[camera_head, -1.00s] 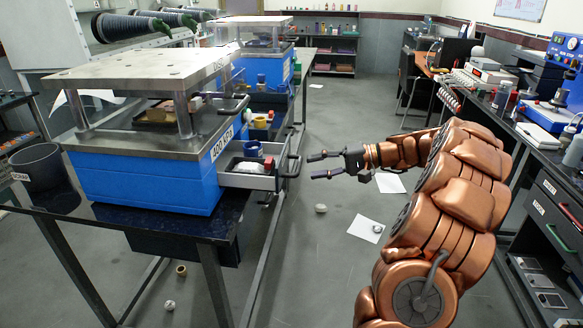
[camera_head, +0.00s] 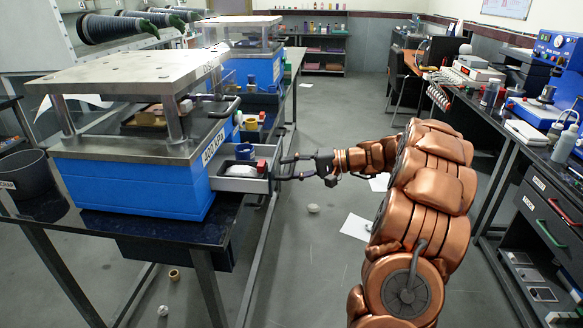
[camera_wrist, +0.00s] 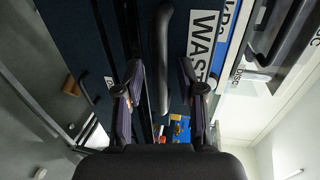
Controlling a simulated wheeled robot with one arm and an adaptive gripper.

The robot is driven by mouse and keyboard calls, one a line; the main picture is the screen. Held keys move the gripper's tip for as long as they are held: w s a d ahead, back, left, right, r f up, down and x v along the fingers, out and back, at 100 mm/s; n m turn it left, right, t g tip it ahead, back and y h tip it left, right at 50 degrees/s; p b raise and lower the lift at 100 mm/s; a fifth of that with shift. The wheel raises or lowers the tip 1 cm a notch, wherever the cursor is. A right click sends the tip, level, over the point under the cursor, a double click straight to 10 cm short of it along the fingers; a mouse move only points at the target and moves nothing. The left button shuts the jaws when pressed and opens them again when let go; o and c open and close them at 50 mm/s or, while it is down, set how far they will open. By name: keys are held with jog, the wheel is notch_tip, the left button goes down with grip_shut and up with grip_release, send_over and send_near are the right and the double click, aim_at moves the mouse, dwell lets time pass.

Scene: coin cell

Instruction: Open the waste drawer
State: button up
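A dark panel (camera_wrist: 178,25) carries a white label starting "WAS" (camera_wrist: 205,38), cut short in the wrist view. Its grey bar handle (camera_wrist: 162,60) runs between my gripper's fingers. My gripper (camera_wrist: 160,72) is open, with a gap on each side of the bar in the picture; the depth between them is unclear. In the head view my gripper (camera_head: 284,168) is at the right side of the blue press box, beside a pulled-out tray (camera_head: 235,183). The waste drawer front cannot be made out in the head view.
The tray holds small red and blue items. A second bar handle (camera_wrist: 95,92) shows in the wrist view beyond the waste handle. The blue press box (camera_head: 135,185) stands on the dark bench. The right-hand counter (camera_head: 545,150) is apart, with open floor (camera_head: 310,255) between.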

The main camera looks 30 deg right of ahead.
jog(key=shift+c, duration=0.3)
grip_shut()
dwell(0.4)
